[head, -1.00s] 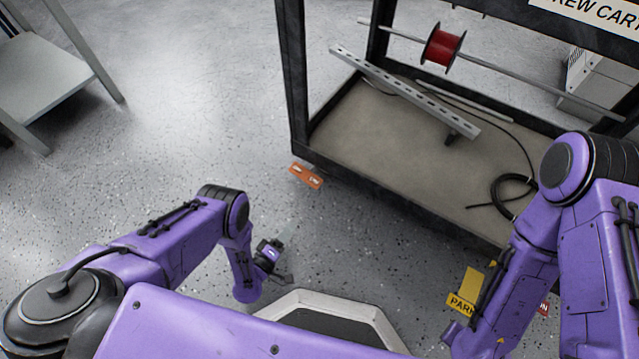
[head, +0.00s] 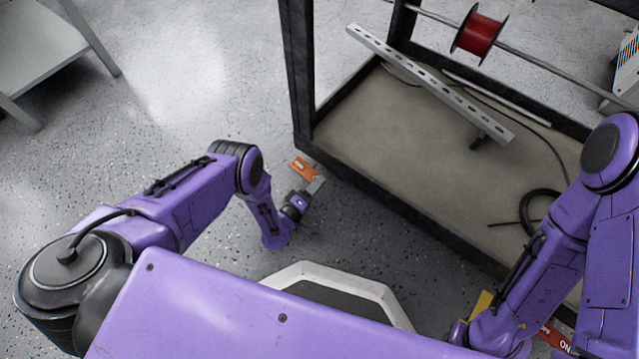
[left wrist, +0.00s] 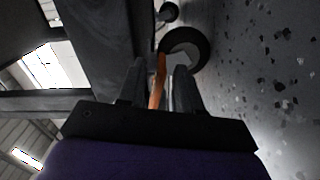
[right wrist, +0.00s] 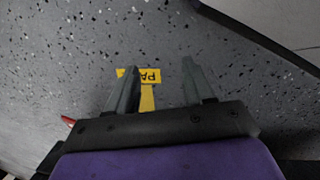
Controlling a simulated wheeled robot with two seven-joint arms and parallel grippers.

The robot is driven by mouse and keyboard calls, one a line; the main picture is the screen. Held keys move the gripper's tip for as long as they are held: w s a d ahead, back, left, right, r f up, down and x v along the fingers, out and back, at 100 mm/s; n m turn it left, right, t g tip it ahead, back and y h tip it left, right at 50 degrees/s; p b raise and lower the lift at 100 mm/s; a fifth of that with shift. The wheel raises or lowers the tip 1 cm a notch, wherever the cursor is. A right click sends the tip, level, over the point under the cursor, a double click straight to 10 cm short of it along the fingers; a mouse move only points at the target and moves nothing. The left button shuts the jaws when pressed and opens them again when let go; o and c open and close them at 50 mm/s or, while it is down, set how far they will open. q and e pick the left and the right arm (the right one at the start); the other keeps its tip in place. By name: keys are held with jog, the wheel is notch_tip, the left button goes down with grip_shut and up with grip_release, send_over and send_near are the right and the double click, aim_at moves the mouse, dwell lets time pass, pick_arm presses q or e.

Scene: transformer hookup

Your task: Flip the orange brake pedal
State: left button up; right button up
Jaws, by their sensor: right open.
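The orange brake pedal (head: 303,168) sticks out at the near left corner of the cart, low by the floor. My left gripper (head: 314,188) is right at it in the head view. In the left wrist view the pedal (left wrist: 157,80) shows edge-on between the fingers of my left gripper (left wrist: 160,84). The fingers stand apart, with a gap at the pedal's right side; any contact on its left is unclear. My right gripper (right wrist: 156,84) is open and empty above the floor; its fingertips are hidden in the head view.
The dark-framed cart (head: 330,158) holds a slotted rail (head: 430,82), a red spool (head: 480,35) and black cable. A caster wheel (left wrist: 186,46) is just beyond the pedal. A yellow tag (right wrist: 148,96) shows beneath my right gripper. Open floor lies left of the cart.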

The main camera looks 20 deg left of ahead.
pick_arm(q)
jog(key=shift+x, duration=0.85)
pick_arm(e)
jog(key=shift+s+d+f+n+g, duration=0.1)
jog(key=shift+s+n+g, duration=0.25)
jog(key=shift+s, duration=0.25)
pick_arm(q)
grip_shut()
jog(key=shift+r+n, duration=0.4)
jog(key=shift+n, duration=0.4)
jog(key=n, duration=0.2)
jog(key=r+n, duration=0.1)
jog(key=shift+w+a+r+n, duration=0.15)
jog(key=shift+a+n, duration=0.1)
jog(key=shift+n, duration=0.15)
pick_arm(e)
jog(key=shift+w, duration=0.1)
pick_arm(q)
grip_release()
